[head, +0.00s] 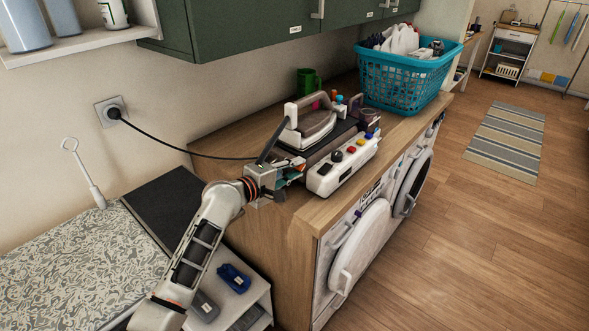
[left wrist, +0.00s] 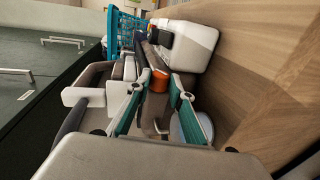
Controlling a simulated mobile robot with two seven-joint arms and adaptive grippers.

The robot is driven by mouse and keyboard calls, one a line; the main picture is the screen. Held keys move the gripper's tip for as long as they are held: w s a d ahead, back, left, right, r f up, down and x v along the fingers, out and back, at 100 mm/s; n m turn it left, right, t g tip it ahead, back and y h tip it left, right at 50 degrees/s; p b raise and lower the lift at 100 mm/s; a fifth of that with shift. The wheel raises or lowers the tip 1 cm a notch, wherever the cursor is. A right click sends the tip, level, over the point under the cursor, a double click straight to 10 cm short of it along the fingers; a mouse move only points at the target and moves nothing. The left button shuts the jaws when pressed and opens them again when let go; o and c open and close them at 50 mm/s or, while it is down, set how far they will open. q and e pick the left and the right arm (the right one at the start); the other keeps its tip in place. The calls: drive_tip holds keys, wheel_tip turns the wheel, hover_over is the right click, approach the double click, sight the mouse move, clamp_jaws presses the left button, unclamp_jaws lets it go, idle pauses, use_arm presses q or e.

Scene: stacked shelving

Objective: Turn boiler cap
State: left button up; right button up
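The steam-iron station (head: 340,165) stands on the wooden counter, with the iron (head: 312,120) resting on its top. An orange cap (left wrist: 160,80) on the station shows in the left wrist view, between and just beyond my teal fingertips. My left gripper (head: 302,166) is at the station's near left end; it also shows in the left wrist view (left wrist: 161,82). Its fingers are apart on either side of the cap, and I cannot tell whether they touch it. In the head view my gripper mostly hides that end of the station. My right gripper is not in view.
A teal laundry basket (head: 405,80) stands behind the station, and a green mug (head: 308,82) near the wall. The iron's black cord (head: 190,152) runs to a wall socket (head: 111,111). Green cabinets (head: 260,28) hang above. The washing machines (head: 362,250) are below the counter.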

use_arm(q)
drive_tip(key=shift+o, duration=1.3)
drive_tip(key=shift+d, duration=0.1)
drive_tip(key=v, duration=1.2)
drive_tip(key=shift+f, duration=0.1)
